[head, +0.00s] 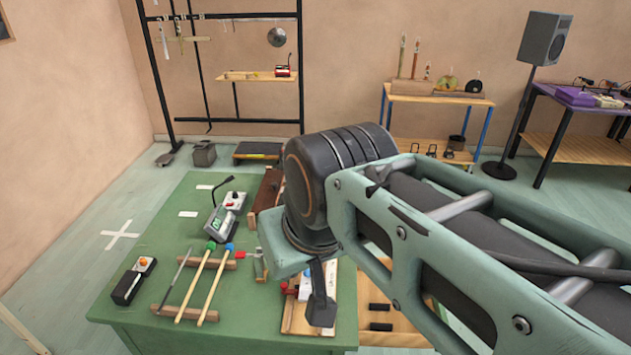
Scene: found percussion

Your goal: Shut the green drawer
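I cannot make out a green drawer for certain; my arm covers the right part of the green table (160,229), and its front is cut off by the bottom edge. My arm reaches in from the right over the table. A dark finger-like part of my gripper (321,298) hangs below the arm's black end joint, above or in front of a wooden tray (296,322). The rest of the gripper is hidden, and I cannot see whether it is open or holds anything.
On the table are two sticks (205,283) on wooden rests, a device with a bent black stalk (226,214) and a small box with an orange button (134,280). A wooden surface with black cylinders (380,307) lies under my arm. The table's left side has bare room.

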